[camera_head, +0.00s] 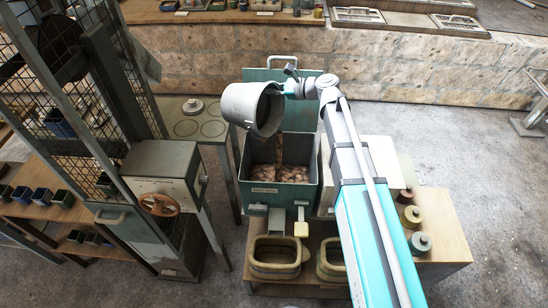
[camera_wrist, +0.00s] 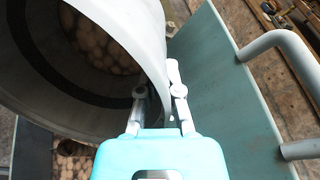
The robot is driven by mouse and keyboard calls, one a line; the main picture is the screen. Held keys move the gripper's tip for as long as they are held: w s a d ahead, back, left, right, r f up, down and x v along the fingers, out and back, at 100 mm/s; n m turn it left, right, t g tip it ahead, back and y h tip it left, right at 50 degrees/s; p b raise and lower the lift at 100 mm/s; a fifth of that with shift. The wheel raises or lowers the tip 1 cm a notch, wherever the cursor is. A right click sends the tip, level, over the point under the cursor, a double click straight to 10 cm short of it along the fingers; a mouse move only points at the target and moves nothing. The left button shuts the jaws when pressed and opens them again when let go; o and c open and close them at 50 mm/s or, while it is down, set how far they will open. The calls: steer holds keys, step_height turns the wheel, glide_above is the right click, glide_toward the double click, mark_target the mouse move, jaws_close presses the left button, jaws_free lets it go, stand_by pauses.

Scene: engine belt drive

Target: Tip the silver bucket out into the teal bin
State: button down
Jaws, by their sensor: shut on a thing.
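The silver bucket (camera_head: 246,104) hangs tilted above the teal bin (camera_head: 284,197), its mouth turned down and to the right. My gripper (camera_head: 287,88) is shut on the bucket's wall at the rim; the wrist view shows one finger inside and one outside the wall (camera_wrist: 168,90). Pale brown round lumps (camera_head: 279,150) show as a column below the mouth, down to more lumps (camera_head: 290,174) in the bin. In the wrist view, lumps (camera_wrist: 100,45) also show within the bucket's mouth. How many are still inside cannot be told.
The bin's raised teal lid (camera_head: 300,112) stands upright behind it, close to my gripper. A wire-mesh frame (camera_head: 85,90) and a small table (camera_head: 187,130) are on the left. Tan tubs (camera_head: 277,257) stand in front, and lidded pots (camera_head: 411,216) at the right.

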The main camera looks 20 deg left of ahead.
mark_target(280, 105)
steer(key=shift+d+f+b, duration=0.3)
steer(key=shift+f+b, duration=0.3)
steer(key=shift+b, duration=0.25)
steer(key=shift+s+f+y, duration=0.1)
steer(key=shift+y, duration=0.2)
steer(key=shift+s+d+f+y+b, duration=0.15)
steer(key=shift+d+f+y+b, duration=0.85)
steer(key=shift+b, duration=1.7)
steer(key=shift+a+f+b, duration=0.1)
steer(key=shift+f+b, duration=0.25)
steer(key=shift+f+b, duration=0.3)
steer(key=shift+b, duration=0.2)
steer(key=shift+s+d+f+b, duration=0.1)
steer(key=shift+d+f+b, duration=0.05)
steer(key=shift+d+b, duration=0.15)
steer(key=shift+f+b, duration=0.25)
steer(key=shift+b, duration=0.1)
steer(key=shift+t+y, duration=0.3)
